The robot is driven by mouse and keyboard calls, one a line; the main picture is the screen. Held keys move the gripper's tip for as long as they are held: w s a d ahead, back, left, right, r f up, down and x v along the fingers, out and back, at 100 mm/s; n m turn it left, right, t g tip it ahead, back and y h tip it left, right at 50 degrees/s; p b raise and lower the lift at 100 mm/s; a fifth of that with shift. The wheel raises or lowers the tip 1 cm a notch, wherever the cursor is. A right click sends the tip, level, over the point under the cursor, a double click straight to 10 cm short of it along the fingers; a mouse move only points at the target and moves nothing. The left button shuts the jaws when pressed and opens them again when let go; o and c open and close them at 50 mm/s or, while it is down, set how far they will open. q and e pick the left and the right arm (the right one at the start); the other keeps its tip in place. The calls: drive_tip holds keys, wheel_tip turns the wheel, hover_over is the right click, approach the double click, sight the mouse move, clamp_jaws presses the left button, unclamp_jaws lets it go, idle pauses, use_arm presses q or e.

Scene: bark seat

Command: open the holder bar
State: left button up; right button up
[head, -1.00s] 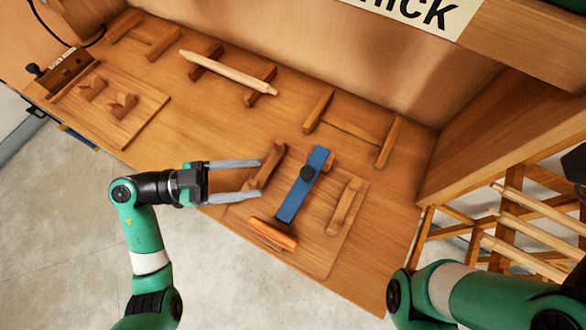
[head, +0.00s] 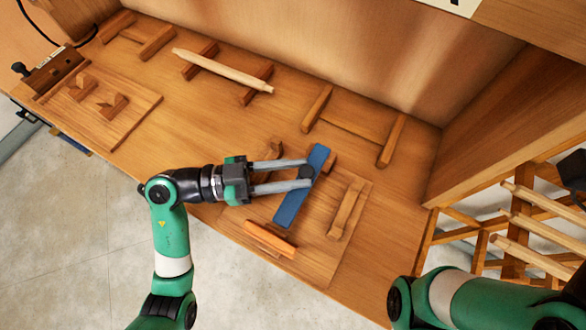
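The holder bar is a long blue bar (head: 291,208) with a black knob (head: 306,172), lying slantwise across a wooden board near the bench's front edge. My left gripper (head: 308,172) reaches in from the left over the bar's upper part. Its two grey fingers lie on either side of the knob with little gap, and it looks shut on the knob. The fingers partly hide the knob and the bar around it. My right arm shows at the lower right, but its gripper is out of view.
The bar's board (head: 322,262) carries an orange-brown block (head: 270,240) by the bar's lower end and a wooden rest (head: 346,210) to its right. A pale rod (head: 222,71) lies on two supports behind. A wooden side panel (head: 490,130) stands at the right.

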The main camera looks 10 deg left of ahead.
use_arm(q)
clamp_jaws()
idle(1.0)
